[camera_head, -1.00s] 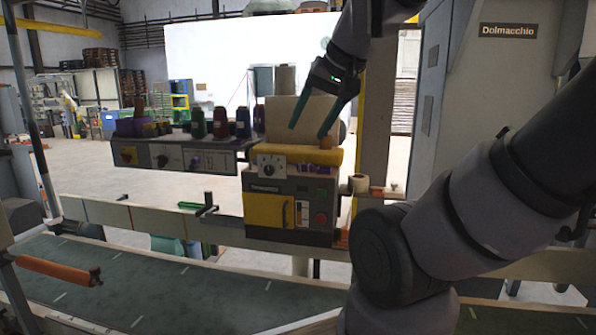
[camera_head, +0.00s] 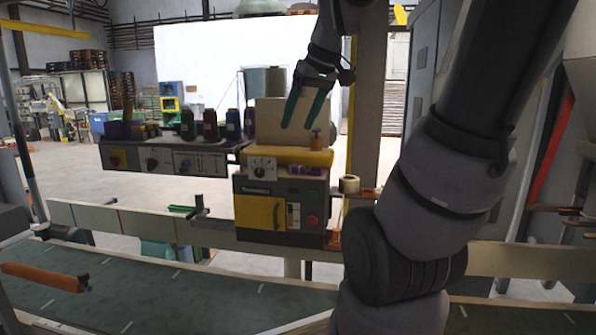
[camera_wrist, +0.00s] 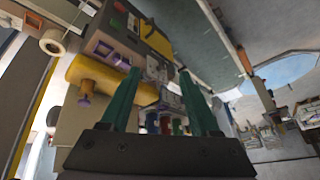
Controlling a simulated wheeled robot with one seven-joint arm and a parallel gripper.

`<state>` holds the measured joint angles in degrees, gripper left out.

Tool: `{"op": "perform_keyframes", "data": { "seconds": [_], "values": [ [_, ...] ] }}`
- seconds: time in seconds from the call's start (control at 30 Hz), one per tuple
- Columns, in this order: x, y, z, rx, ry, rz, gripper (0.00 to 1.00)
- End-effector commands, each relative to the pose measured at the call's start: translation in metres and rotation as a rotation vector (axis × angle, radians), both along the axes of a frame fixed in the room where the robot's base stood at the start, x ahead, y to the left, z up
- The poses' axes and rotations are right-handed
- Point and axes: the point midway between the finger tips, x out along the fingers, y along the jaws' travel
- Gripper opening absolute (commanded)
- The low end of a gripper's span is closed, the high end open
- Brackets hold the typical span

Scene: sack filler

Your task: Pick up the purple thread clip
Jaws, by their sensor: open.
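A small purple piece (camera_head: 307,170), which looks like the thread clip, sits on the front of the yellow-and-grey machine (camera_head: 267,186), just below its yellow top roll (camera_head: 290,157). It is small and its shape is hard to make out. In the wrist view, a purple piece (camera_wrist: 118,58) shows on the machine beside the left finger. My gripper (camera_head: 301,126) is open and empty, its two green fingers pointing down above the yellow roll, apart from the purple piece. In the wrist view, my gripper (camera_wrist: 159,72) has a wide gap between its fingers.
A gold knob with a purple base (camera_head: 316,137) stands on the roll close to the fingers. A beige panel (camera_head: 272,112) rises behind them. Thread cones (camera_head: 210,125) stand on a control box to the left. A cream spool (camera_head: 349,185) sits at the right.

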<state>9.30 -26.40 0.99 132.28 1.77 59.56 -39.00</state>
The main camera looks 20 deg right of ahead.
Motion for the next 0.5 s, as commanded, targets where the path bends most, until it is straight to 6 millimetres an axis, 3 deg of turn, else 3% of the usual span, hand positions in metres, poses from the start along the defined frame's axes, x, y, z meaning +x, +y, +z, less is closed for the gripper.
{"op": "perform_keyframes", "data": {
  "seconds": [0.03, 0.2, 0.33, 0.5],
  "values": [
    [0.018, -0.012, -0.004, -0.029, 0.024, 0.078, 0.62],
    [0.069, -0.048, -0.019, -0.103, 0.050, 0.395, 0.62],
    [0.097, -0.075, -0.033, -0.127, 0.039, 0.594, 0.62],
    [0.116, -0.095, -0.045, -0.140, 0.015, 0.745, 0.62]
  ]
}}
